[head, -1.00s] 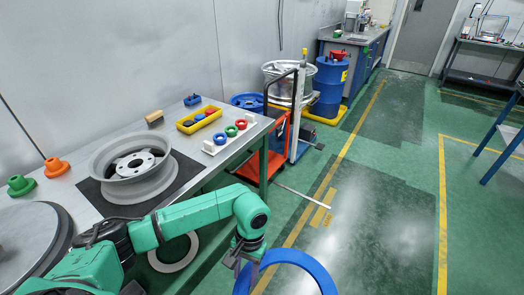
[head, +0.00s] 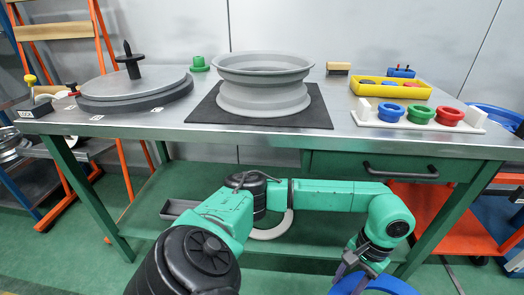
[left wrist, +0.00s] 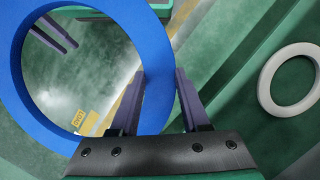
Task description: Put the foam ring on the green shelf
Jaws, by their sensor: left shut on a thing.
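My left gripper (head: 352,268) is shut on a large blue ring (head: 388,286), which looks like the foam ring; only its top shows at the bottom edge of the head view. In the left wrist view the blue ring (left wrist: 155,75) passes between the fingers of my left gripper (left wrist: 158,88). The green shelf (head: 165,188) lies under the steel-topped workbench, beyond and left of the ring. Two dark fingers, apparently my right gripper (left wrist: 55,33), show apart through the ring's opening; the head view does not show them.
A pale ring (head: 272,230) lies on the green shelf, partly behind my arm; it also shows in the left wrist view (left wrist: 290,80). A grey tray (head: 178,208) is left of it. The workbench top (head: 340,133) and drawer (head: 400,165) overhang the shelf. An orange cart stands right.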

